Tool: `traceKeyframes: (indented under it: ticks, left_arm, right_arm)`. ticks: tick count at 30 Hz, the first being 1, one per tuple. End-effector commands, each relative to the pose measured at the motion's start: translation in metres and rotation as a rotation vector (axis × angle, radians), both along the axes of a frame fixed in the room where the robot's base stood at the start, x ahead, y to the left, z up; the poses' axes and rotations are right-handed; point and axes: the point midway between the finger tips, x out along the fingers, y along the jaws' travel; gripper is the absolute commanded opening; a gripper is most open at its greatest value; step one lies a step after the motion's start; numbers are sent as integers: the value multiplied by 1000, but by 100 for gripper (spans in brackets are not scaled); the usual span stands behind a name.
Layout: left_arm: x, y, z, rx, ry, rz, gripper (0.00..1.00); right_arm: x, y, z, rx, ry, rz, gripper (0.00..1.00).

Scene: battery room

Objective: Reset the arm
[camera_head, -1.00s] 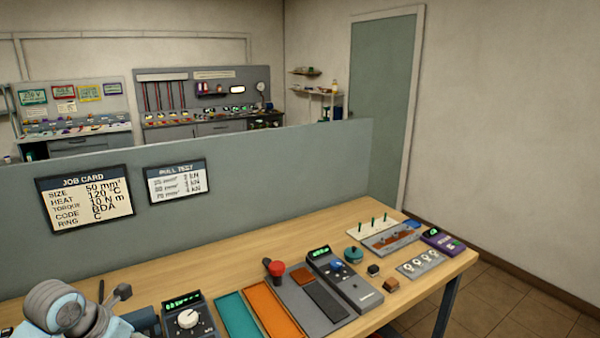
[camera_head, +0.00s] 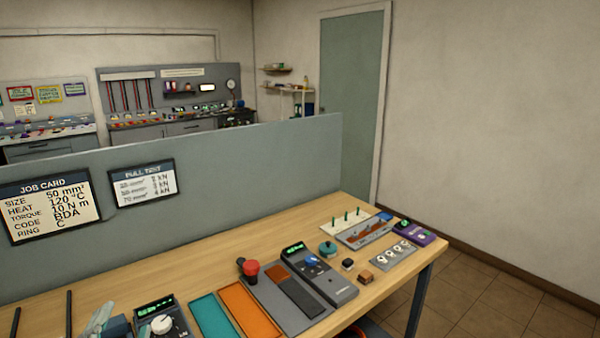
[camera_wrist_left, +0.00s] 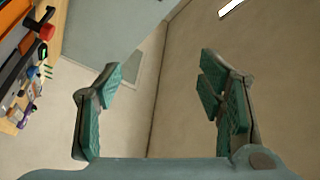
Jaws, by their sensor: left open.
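My left gripper (camera_wrist_left: 160,90) shows in the left wrist view with its two teal-padded fingers spread wide and nothing between them. Beyond the fingers are the bare wall and the grey-green partition, with the bench tilted at the upper left of that view. In the head view a small pale piece (camera_head: 100,318) shows at the lower left edge of the bench; I cannot tell whether it is part of my arm. My right gripper is in neither view.
The wooden bench (camera_head: 190,245) carries a dial unit (camera_head: 162,325), a teal tray (camera_head: 215,320), an orange tray (camera_head: 250,312), a red knob (camera_head: 251,268), a grey meter (camera_head: 320,275) and a purple device (camera_head: 414,233). The partition (camera_head: 250,160) stands behind, bearing a job card (camera_head: 48,207).

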Motion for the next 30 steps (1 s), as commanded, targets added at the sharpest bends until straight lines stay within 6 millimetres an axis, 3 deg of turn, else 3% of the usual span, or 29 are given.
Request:
traceKeyframes:
  ticks: [1,3,6,9,15,16,19,24,26,30]
  left_arm:
    - [-15,14,-41,-158,137,80,62]
    - [-43,21,-99,-349,339,179,62]
    - [-87,12,-163,-539,590,270,62]
    - [-132,-8,-207,-673,810,326,62]
    - [-223,-58,-254,-850,1201,381,62]
    - [-231,-63,-261,-865,1244,384,62]
    - [-220,-56,-314,-862,1258,408,62]
    - [-227,-46,-404,-867,1291,441,62]
    - [-238,-43,-439,-868,1307,454,62]
    - [-289,-36,-520,-874,1353,491,62]
  right_arm:
    - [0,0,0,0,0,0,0]
    - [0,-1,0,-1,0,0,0]
    - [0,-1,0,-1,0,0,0]
    - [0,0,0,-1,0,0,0]
    - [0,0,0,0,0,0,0]
    - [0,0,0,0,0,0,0]
    - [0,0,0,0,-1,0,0]
    - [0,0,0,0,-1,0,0]
    - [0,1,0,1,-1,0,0]
    - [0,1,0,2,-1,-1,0]
